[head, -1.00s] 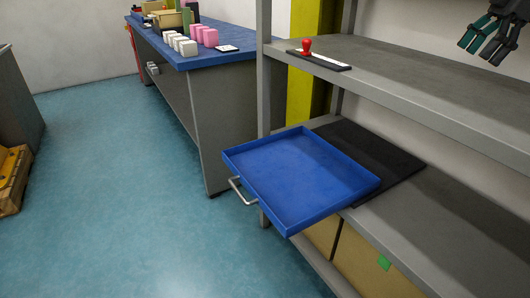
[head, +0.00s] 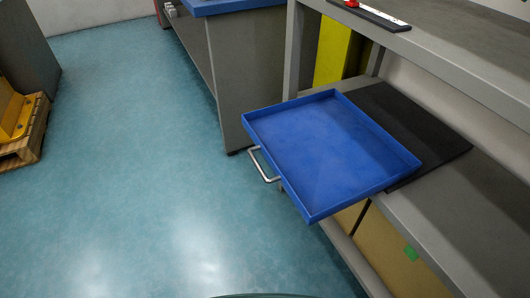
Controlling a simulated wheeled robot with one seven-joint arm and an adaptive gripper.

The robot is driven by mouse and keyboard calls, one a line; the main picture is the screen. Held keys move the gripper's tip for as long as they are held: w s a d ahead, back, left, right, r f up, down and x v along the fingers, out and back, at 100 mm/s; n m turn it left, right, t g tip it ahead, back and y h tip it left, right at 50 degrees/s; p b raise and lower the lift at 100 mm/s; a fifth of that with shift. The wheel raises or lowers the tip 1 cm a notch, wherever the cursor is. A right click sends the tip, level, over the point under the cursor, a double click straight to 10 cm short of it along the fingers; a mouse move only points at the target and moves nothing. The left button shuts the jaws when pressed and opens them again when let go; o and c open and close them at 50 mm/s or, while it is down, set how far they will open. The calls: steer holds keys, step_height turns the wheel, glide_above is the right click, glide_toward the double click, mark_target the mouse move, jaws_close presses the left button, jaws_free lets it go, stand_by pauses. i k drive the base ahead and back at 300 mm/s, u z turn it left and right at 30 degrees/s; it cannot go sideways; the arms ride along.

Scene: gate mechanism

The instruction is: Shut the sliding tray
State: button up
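The sliding tray (head: 328,150) is a shallow, empty blue tray with low walls. It is pulled out well past the front edge of the grey shelf, over the floor. Its metal bar handle (head: 264,166) is on the tray's outer left side, facing the open floor. A flat black base plate (head: 425,138) lies on the shelf behind the tray, largely uncovered. My gripper does not show in the head view now, so its state and place are hidden.
The grey shelf unit (head: 440,72) has an upper board above the tray's right side. A blue-topped bench (head: 225,5) stands behind left. Brown boxes (head: 400,248) sit below the shelf. A wooden pallet (head: 22,140) is at far left. The blue-green floor (head: 145,170) between is clear.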

mark_target(328, 156)
steer(key=k, duration=1)
